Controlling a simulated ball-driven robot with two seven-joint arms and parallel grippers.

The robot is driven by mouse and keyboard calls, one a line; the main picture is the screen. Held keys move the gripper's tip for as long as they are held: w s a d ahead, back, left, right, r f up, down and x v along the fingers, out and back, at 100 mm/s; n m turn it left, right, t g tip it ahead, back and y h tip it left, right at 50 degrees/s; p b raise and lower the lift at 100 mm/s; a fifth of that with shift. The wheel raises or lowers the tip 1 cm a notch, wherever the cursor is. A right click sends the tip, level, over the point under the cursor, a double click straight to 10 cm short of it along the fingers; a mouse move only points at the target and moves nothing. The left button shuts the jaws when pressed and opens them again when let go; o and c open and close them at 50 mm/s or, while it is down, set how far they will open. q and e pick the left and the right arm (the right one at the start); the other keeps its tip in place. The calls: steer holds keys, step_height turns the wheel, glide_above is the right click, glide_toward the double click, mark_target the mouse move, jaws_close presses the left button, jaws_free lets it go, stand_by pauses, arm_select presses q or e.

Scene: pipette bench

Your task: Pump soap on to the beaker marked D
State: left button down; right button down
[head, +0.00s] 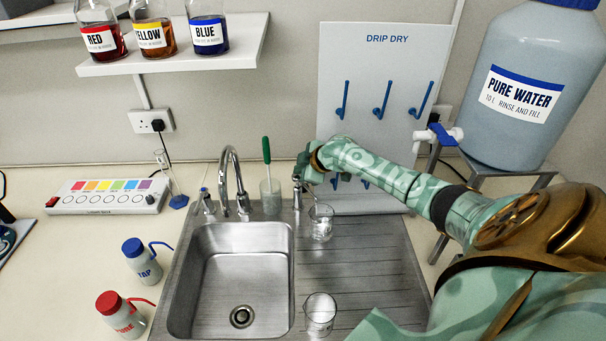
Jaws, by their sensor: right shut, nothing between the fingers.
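A small metal soap pump (297,196) stands at the back rim of the sink, right of the tap. My right gripper (303,178) is shut and empty, right at the pump's top; whether it touches the pump I cannot tell. A glass beaker (321,224) stands on the drainboard just right of and in front of the pump, below my right forearm. Another glass beaker (320,312) stands nearer the front of the drainboard. I cannot read a letter on either beaker. My left gripper is not in view.
The tap (238,190) and a glass with a green-handled brush (268,178) stand left of the pump. The sink basin (240,270) is empty. A drip-dry board (375,90) stands behind my right arm. Wash bottles (122,312) stand left; a large water tank (525,90) stands right.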

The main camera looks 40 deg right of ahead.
steer(key=shift+f, duration=0.4)
stand_by(0.3)
steer(key=shift+r+p, duration=0.35)
steer(key=shift+r, duration=0.1)
step_height(320, 180, up, 6)
steer(key=p, duration=0.6)
stand_by(2.1)
